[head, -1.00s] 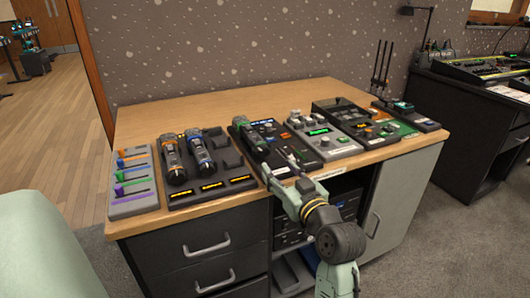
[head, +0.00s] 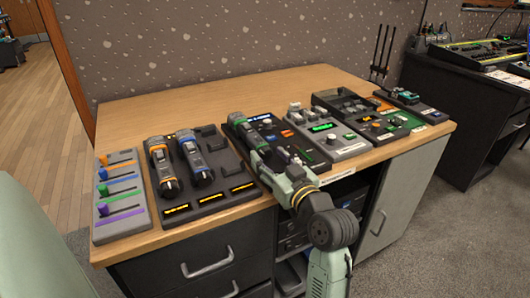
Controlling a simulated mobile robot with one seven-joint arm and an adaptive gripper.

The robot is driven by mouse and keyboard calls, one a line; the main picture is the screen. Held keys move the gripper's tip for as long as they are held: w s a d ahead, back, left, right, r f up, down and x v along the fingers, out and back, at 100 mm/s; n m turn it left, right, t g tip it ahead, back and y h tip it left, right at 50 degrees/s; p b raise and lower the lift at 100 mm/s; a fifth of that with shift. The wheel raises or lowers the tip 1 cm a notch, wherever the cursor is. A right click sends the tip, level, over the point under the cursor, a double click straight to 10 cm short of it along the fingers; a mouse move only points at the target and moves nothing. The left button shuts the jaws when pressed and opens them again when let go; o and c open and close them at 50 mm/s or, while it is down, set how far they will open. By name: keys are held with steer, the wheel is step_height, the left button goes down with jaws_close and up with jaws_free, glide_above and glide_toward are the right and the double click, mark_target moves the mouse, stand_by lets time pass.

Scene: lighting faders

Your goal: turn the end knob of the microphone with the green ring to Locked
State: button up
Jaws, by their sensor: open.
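A dark handheld microphone (head: 241,124) lies on the black panel just left of centre in the head view, pointing toward the front edge. My gripper (head: 280,157) is open over the front part of that panel, at the microphone's near end. My gripper and wrist hide the end knob, so I cannot tell its setting or whether a finger touches it. Microphones with an orange ring (head: 160,163) and a blue ring (head: 194,158) lie in the dark cradle to the left.
A fader panel (head: 121,203) stands at the table's left end. A grey knob panel (head: 338,143) and several more devices stand to the right. The table's back (head: 190,100) is clear.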

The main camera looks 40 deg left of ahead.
steer(key=shift+w+a, duration=0.1)
steer(key=shift+a, duration=0.1)
steer(key=shift+c, duration=0.4)
steer(key=c, duration=1.1)
